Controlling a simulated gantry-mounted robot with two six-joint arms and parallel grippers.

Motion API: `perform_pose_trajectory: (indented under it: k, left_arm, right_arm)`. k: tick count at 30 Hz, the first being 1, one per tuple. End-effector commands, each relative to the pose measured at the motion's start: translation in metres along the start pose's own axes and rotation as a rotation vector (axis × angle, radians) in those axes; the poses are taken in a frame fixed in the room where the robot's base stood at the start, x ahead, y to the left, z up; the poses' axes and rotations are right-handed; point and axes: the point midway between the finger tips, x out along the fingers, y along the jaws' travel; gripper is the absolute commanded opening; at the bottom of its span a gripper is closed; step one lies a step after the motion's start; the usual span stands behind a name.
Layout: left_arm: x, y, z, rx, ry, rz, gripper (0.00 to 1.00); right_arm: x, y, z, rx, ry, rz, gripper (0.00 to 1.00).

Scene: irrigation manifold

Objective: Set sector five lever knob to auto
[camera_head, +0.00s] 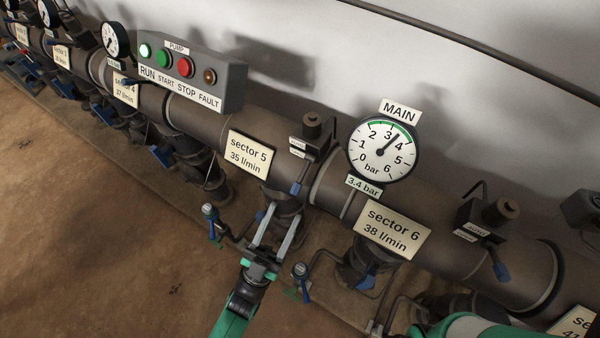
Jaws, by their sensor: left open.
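The sector 5 sign (250,155) hangs on the brown main pipe. Right of it sits a dark valve box (313,146) with two small white plates, too small to read surely. A lever knob with a blue tip (296,188) points down from this box. My left gripper (283,209) is open, with its two grey fingers reaching up just below the blue tip. The fingers appear apart from the knob, though depth is hard to judge. My right arm shows as a green link (485,326) at the bottom right; its gripper is out of view.
The MAIN gauge (382,150) stands right of the valve box. Small blue-handled taps (300,270) flank my left gripper. The pump panel (190,75) is at upper left.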

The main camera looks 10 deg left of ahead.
Motion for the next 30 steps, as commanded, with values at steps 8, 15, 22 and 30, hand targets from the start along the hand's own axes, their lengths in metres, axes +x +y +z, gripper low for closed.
perform_pose_trajectory:
  k: [8, 15, 22, 30]
  left_arm:
    - [0.058, 0.0, -0.001, 0.0, 0.008, 0.0, 0.51]
    - [0.1, 0.0, -0.001, 0.0, 0.005, -0.001, 0.51]
    - [0.108, 0.0, -0.001, 0.0, 0.002, -0.001, 0.51]
    - [0.108, 0.0, -0.001, 0.0, 0.002, -0.001, 0.26]
  right_arm:
    - [-0.002, 0.0, 0.002, 0.0, 0.0, 0.0, 0.5]
    - [-0.005, 0.0, 0.005, 0.0, -0.001, 0.0, 0.5]
    - [-0.006, 0.0, 0.005, 0.0, -0.001, 0.0, 0.5]
    - [-0.006, 0.0, 0.005, 0.0, -0.001, 0.0, 0.5]
